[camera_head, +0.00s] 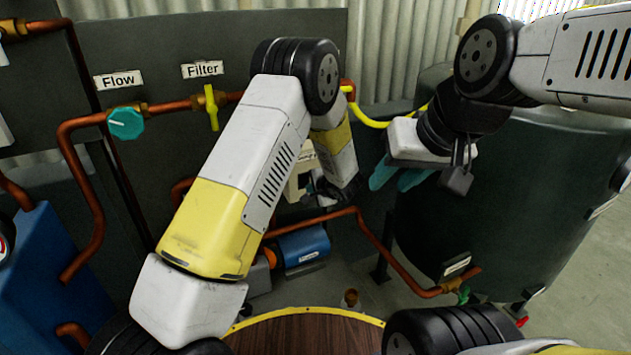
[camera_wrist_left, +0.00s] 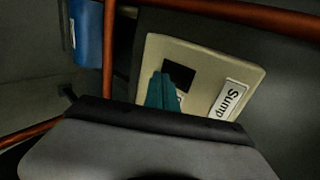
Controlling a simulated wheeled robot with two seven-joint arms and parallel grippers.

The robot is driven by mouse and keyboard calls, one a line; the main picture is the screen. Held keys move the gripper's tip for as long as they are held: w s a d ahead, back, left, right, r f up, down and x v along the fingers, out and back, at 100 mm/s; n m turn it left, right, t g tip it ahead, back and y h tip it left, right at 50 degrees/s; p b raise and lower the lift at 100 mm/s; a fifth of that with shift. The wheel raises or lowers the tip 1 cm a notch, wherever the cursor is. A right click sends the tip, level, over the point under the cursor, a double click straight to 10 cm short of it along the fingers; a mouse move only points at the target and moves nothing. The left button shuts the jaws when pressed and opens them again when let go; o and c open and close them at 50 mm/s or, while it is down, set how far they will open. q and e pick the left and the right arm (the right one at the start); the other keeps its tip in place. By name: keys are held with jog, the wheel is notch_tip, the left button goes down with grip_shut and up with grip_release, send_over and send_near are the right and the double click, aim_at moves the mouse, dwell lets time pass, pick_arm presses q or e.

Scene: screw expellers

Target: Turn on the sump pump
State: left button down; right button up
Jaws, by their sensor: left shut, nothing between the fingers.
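The sump pump's switch box is a beige panel (camera_wrist_left: 210,58) with a black square switch (camera_wrist_left: 179,74) and a white "Sump" label (camera_wrist_left: 231,99) in the left wrist view. My left gripper (camera_wrist_left: 161,80) has its teal fingers shut and empty, with the tips in front of the panel by the black square's lower left edge. I cannot tell whether they touch. In the head view the box (camera_head: 297,184) is partly hidden behind my left arm, and the left fingertips are hidden. My right gripper (camera_head: 396,177) is apart from the box, to its right, with its teal fingers spread and empty.
Copper pipes (camera_head: 345,212) run below the box, with a blue cylinder (camera_head: 304,246) beneath. A large dark green tank (camera_head: 500,205) stands at the right. A teal Flow valve (camera_head: 126,123) and yellow Filter valve (camera_head: 211,107) are at the left. A yellow hose (camera_head: 371,121) passes behind.

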aim_at(304, 181)
pick_arm(q)
jog(key=shift+w+a+f, duration=0.1)
jog(key=shift+w+a, duration=0.1)
jog(key=shift+w, duration=0.35)
jog(key=shift+w+a+f, duration=0.1)
jog(key=shift+w+a, duration=0.1)
jog(key=shift+w, duration=0.3)
jog(key=shift+w+a, duration=0.1)
jog(key=shift+r, duration=0.1)
jog(key=shift+w+r, duration=0.1)
jog(key=shift+r, duration=0.65)
